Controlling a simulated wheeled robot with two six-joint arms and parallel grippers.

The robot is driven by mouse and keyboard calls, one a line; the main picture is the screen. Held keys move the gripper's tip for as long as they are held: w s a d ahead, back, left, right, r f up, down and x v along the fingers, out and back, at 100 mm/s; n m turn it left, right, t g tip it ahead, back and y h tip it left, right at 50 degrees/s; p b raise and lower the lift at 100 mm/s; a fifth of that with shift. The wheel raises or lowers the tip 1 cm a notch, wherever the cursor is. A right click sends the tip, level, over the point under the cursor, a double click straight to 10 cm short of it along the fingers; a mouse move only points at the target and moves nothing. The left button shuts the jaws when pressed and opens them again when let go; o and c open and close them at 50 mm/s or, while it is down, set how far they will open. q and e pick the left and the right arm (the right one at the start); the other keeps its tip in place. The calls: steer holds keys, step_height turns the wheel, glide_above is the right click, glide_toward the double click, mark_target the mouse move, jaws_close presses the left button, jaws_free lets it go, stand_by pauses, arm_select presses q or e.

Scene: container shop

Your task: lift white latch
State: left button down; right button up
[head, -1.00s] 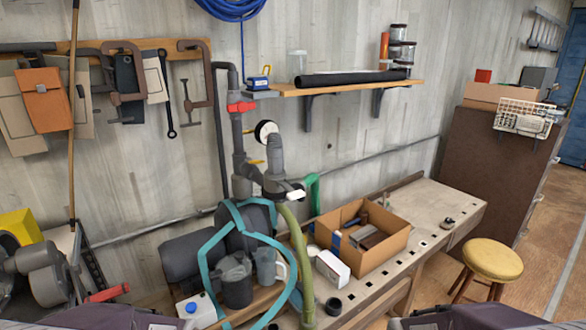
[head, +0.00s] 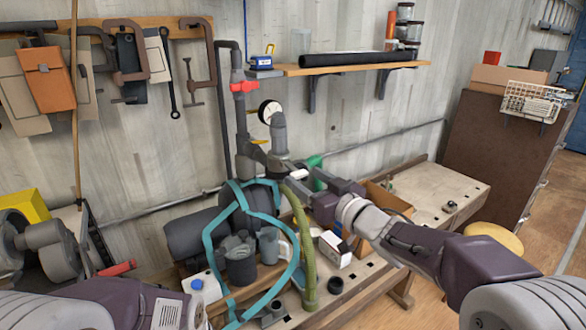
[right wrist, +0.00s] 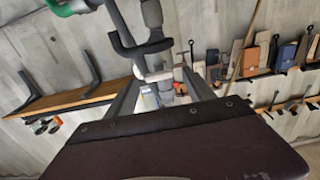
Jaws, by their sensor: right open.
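Grey pipes with a red valve handle (head: 243,86) and a gauge (head: 268,110) rise behind the latch. A green hose (head: 304,245) and teal strap (head: 208,240) hang below. My right arm partly hides a cardboard box (head: 378,196). A shelf (head: 350,68) is above.

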mark_target(292, 167)
steer(key=p+x, duration=0.1)
steer(key=x, duration=0.5)
steer(key=shift+w+a, duration=0.15)
steer(key=shift+w, duration=0.1)
jaws_close()
steer(key=r+g+h+p, duration=0.1)
steer(key=p, duration=0.8)
steer(key=shift+r+g, duration=0.2)
steer(key=shift+g, duration=0.1)
steer(key=shift+f+g+h+p, duration=0.3)
steer(key=shift+p, duration=0.25)
steer(key=shift+f, duration=0.15)
jaws_free()
